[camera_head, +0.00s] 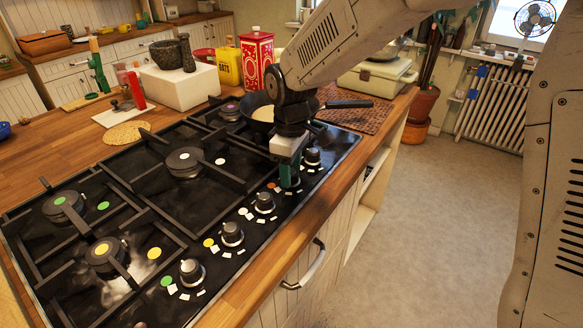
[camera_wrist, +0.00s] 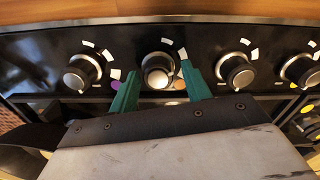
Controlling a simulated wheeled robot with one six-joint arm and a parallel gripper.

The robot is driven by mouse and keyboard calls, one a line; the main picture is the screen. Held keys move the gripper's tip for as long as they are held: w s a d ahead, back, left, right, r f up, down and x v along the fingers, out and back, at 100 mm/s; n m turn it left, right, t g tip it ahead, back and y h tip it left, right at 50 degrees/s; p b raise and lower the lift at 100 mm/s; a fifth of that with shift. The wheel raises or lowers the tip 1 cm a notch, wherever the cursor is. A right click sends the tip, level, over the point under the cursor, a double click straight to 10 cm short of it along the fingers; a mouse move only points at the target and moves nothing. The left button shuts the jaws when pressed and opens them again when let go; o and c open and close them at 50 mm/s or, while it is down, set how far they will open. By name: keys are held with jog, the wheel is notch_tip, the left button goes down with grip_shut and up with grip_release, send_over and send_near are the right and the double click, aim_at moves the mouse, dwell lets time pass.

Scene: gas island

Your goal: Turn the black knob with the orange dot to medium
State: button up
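The black knob (camera_wrist: 158,72) with the orange dot (camera_wrist: 179,84) sits in the row on the stove's front panel. In the wrist view it has a silver-grey face, with white marks in an arc above it. My gripper (camera_wrist: 158,80) is open, with one green finger on each side of this knob. The right finger is close to the knob's edge; I cannot tell whether it touches. In the head view my gripper (camera_head: 289,178) is lowered over the knob and hides most of it, while the orange dot (camera_head: 271,186) shows beside it.
Neighbouring knobs stand close on either side, one to the right (camera_head: 312,157) and one to the left (camera_head: 264,203). A frying pan (camera_head: 262,113) sits on the burner behind my gripper. A red tin (camera_head: 257,58) stands behind the stove.

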notch_tip(320, 180, up, 8)
jog(key=shift+f, duration=0.1)
dwell(0.6)
jog(key=shift+m, duration=0.3)
jog(key=s+d+r+m, duration=0.2)
jog(key=s+d+m, duration=0.4)
jog(key=s+d, duration=0.5)
jog(key=s+d+r+m+t, duration=0.1)
jog(key=s+d+m, duration=0.5)
jog(key=s+d, duration=0.6)
jog(key=s+r, duration=0.1)
jog(key=s, duration=0.3)
jog(key=shift+s+d+r, duration=0.15)
jog(key=shift+d+r, duration=0.05)
jog(key=shift+r, duration=0.1)
